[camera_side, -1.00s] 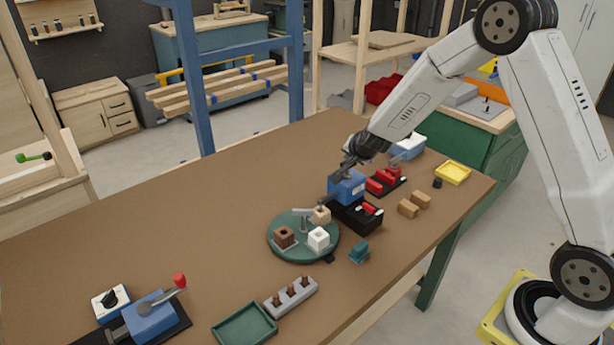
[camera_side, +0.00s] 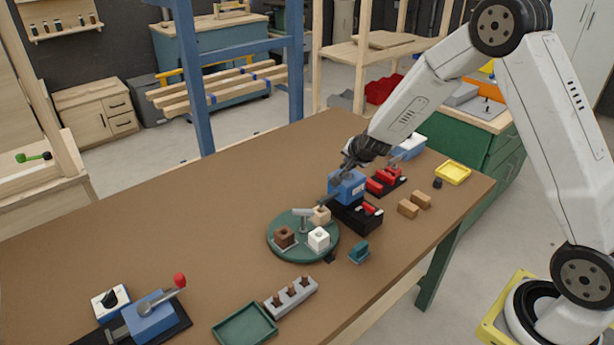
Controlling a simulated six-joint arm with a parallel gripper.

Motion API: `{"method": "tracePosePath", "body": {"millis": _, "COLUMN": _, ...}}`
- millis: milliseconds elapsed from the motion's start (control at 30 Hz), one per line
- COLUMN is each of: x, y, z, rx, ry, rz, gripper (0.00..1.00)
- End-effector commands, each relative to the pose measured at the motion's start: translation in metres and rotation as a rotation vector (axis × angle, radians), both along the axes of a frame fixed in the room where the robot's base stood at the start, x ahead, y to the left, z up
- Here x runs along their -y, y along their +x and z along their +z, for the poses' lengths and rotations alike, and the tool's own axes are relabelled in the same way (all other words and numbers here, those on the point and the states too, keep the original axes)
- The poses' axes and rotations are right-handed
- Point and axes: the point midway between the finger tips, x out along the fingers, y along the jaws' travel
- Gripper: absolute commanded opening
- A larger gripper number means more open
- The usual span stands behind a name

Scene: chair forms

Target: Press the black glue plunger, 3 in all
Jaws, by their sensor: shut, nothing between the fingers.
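My gripper (camera_side: 346,166) is shut, with nothing seen in it, pointing down right over the top of the blue glue dispenser (camera_side: 347,187). The black plunger cannot be made out apart from my dark fingers there, and I cannot tell whether they touch it. The dispenser stands on a black base, its nozzle reaching left over the green round turntable (camera_side: 275,246). On the turntable are a beige block (camera_side: 321,216) under the nozzle, a white block (camera_side: 319,239) and a brown block (camera_side: 284,237), with a grey T-shaped post among them.
Red parts (camera_side: 383,182) on a black holder stand close right of the dispenser. Two tan blocks (camera_side: 408,208), a teal piece (camera_side: 359,252), a grey peg rack (camera_side: 292,296) and a green tray (camera_side: 245,325) lie nearer. A blue lever device (camera_side: 150,315) stands front left. The left tabletop is mostly clear.

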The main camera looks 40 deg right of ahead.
Motion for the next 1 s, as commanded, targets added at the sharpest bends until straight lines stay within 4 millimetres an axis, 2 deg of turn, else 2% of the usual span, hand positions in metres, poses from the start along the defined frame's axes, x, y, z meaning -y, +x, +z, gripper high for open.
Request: {"method": "tracePosePath", "body": {"millis": 1000, "x": -0.0007, "y": -0.0010, "z": -0.0103, "rx": -0.004, "ry": 0.002, "rz": 0.001, "gripper": 0.00}}
